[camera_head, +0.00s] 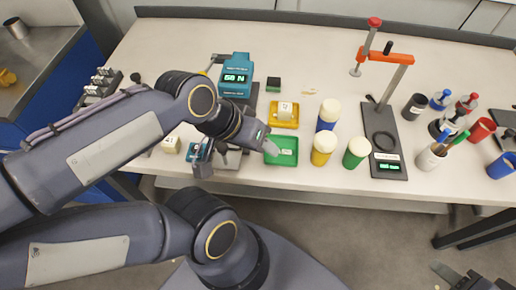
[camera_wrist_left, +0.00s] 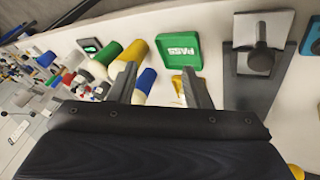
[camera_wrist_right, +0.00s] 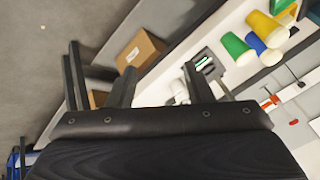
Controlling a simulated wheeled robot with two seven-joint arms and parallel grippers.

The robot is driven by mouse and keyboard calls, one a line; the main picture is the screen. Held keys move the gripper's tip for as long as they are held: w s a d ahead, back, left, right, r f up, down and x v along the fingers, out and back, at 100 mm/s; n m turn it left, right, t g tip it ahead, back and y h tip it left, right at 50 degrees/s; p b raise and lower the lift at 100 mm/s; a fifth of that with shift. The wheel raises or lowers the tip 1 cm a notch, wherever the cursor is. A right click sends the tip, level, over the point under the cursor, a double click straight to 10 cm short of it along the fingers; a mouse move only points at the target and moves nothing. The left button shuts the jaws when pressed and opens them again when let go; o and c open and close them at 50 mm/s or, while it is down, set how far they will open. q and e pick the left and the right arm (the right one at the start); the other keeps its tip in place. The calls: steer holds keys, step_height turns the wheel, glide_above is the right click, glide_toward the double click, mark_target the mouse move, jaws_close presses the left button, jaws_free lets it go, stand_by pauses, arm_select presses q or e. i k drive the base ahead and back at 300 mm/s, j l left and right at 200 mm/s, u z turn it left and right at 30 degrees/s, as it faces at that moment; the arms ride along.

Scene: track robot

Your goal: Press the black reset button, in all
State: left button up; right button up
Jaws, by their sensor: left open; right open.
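I cannot pick out a button marked reset with certainty. A small black box with a green top (camera_head: 273,84) stands behind the yellow tray in the head view. A teal device with a lit display (camera_head: 236,75) stands to its left. My left gripper (camera_head: 237,157) is open and empty over the front of the bench, left of the green tray (camera_head: 281,151). In the left wrist view, the green tray marked PASS (camera_wrist_left: 178,50) and a grey fixture with a dark knob (camera_wrist_left: 261,60) lie beyond the fingers. My right gripper (camera_wrist_right: 159,84) is open and empty, off the bench at lower right.
A yellow tray (camera_head: 284,114) holds a white item. Several coloured, white-capped bottles (camera_head: 328,115) stand right of the trays. A stand with an orange arm (camera_head: 386,56) and a lit base is further right, then cups and pens. A cardboard box (camera_wrist_right: 140,50) shows in the right wrist view.

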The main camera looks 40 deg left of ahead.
mark_target(195, 147)
steer(key=j+u, duration=0.2)
steer(key=u, duration=1.85)
